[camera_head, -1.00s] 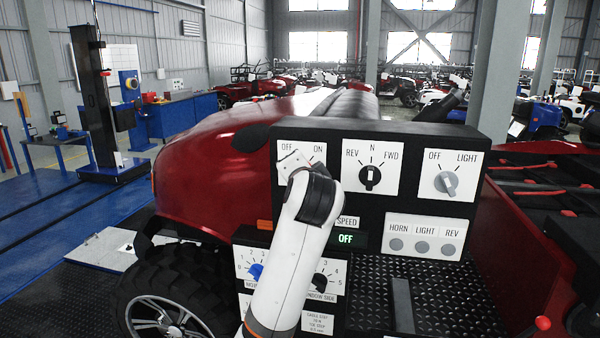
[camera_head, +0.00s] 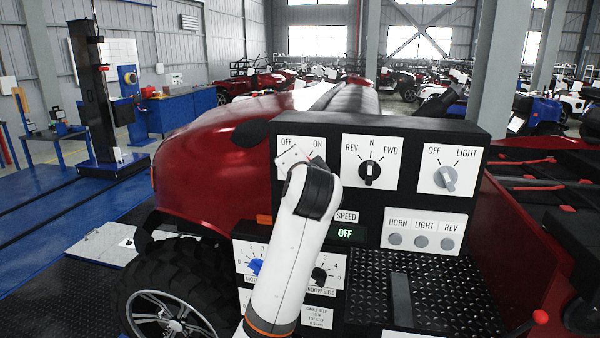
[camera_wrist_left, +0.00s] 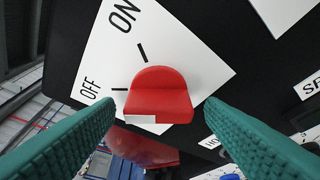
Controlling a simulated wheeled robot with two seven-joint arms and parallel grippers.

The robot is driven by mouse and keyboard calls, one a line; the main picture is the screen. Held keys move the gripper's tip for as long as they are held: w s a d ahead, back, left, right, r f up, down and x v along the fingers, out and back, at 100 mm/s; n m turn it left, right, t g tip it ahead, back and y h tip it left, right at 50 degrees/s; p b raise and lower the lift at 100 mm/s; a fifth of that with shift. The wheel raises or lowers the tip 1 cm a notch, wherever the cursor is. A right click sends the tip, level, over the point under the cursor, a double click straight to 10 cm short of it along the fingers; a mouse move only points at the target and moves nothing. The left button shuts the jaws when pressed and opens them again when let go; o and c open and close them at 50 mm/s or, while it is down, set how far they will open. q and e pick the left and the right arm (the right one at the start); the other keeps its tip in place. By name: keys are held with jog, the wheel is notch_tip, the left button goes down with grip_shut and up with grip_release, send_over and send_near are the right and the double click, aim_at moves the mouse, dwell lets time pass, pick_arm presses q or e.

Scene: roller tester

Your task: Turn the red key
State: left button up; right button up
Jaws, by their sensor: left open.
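The red key (camera_wrist_left: 158,95) sits on a white plate (camera_wrist_left: 189,43) marked OFF and ON in the left wrist view. A small white mark shows at its lower left, on the OFF side. My left gripper (camera_wrist_left: 160,108) is open, with one green finger on each side of the key and visible gaps between. In the head view my left arm covers the key, and only part of its OFF/ON plate (camera_head: 317,150) shows. My right gripper is not in view.
The black panel (camera_head: 430,131) also carries a REV/N/FWD knob (camera_head: 369,172), an OFF/LIGHT knob (camera_head: 444,178), and a green OFF display (camera_head: 346,233). Below are a blue knob (camera_head: 256,267) and a black knob (camera_head: 319,274), close to my arm. A red vehicle stands behind.

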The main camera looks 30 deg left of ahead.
pick_arm(q)
jog(key=b+v, duration=0.3)
jog(key=v, duration=0.9)
